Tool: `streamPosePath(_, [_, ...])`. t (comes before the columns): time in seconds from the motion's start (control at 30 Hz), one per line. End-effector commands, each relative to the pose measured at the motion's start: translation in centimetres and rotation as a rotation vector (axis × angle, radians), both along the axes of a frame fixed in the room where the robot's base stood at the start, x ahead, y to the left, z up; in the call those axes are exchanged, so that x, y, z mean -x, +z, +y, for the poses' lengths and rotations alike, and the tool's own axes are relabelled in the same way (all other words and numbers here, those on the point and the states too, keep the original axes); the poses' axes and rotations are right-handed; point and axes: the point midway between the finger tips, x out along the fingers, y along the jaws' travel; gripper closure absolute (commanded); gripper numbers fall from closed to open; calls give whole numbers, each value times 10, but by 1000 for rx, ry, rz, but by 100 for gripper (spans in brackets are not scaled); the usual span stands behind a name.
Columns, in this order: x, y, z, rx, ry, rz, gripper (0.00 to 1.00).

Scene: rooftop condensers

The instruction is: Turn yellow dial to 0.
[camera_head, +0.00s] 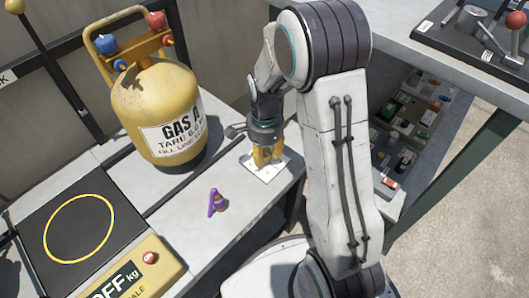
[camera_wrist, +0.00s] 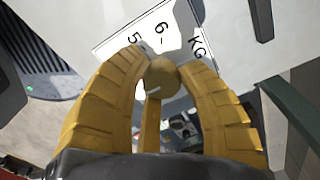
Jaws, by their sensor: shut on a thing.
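The yellow dial (camera_wrist: 162,76) sits between the fingers of my gripper (camera_wrist: 158,65) in the wrist view, and both fingertips press on its sides. Behind it is a white scale plate (camera_wrist: 180,34) with the marks 5, 6 and KG in view; the rest of the plate is hidden by the fingers. In the head view my gripper (camera_head: 266,157) points down over the white plate (camera_head: 264,172) on the grey bench, and its fingers hide the dial. The dial's pointer setting cannot be read.
A yellow gas cylinder (camera_head: 160,112) stands left of my gripper. A purple clip-like thing (camera_head: 215,203) lies on the bench in front. A black scale pad (camera_head: 80,225) with a yellow display box (camera_head: 135,275) reading OFF is at lower left. Shelves (camera_head: 410,125) with small items are at right.

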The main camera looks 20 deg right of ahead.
Motion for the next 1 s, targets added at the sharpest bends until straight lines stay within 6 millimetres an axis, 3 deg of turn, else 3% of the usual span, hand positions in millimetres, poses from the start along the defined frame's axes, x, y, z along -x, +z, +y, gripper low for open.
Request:
streamPosePath(0.2, [-1,0,1,0,4,-3,98])
streamPosePath(0.63, [0,0,2,0,81,-2,99])
streamPosePath(1.0, [1,0,2,0,389,-1,99])
